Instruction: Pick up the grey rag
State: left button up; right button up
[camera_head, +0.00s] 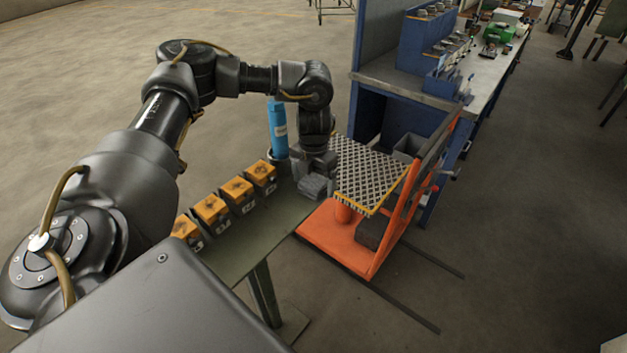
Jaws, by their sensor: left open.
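My left arm reaches over a narrow green table (248,240) from the left. My left gripper (315,174) points down at the table's far right end and is open. A small grey shape (316,188), which looks like the grey rag, shows right at the fingertips. It blends with the dark gripper, so I cannot tell whether they touch. The gripper hides part of that table end. My right gripper is not in view.
Several orange-topped blocks (237,189) stand in a row on the table. A blue bottle (278,128) stands just left of the gripper. An orange lift cart (340,240) with a patterned platform (365,172) is close on the right. A blue workbench (405,85) stands behind.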

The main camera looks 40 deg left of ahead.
pick_arm(q)
jog(key=shift+c, duration=0.2)
jog(key=c, duration=1)
jog(key=shift+r, duration=0.15)
